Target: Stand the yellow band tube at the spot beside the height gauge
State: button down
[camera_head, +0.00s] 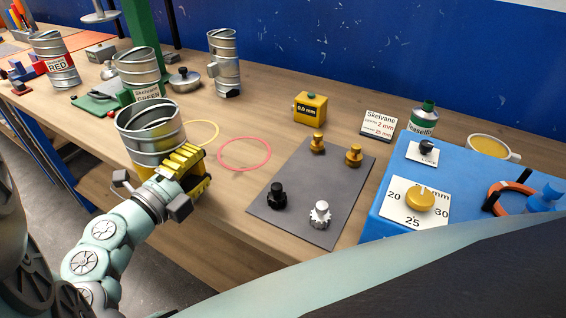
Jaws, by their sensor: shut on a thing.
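A metal spiral tube (150,122) with a yellow band is in front of me at the table's near edge, looking roughly upright. My gripper (186,168) is shut on its lower right side, and its yellow fingers hide part of the band. I cannot tell whether the tube's base touches the table. A yellow ring (217,126) and a red ring (245,167) are marked on the wood to its right. A yellow block reading "0.0 mm" (310,107) stands further back. I cannot tell for sure which thing is the height gauge.
A red-labelled tube (53,61), a green-labelled tube (139,70) beside a green post (142,22), and another tube (225,62) stand behind. A grey plate (312,190) with several knobs and a blue box (450,185) with dials lie right. Wood around the rings is clear.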

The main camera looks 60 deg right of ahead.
jog(key=shift+s+d, duration=0.1)
jog(key=c, duration=0.5)
grip_release()
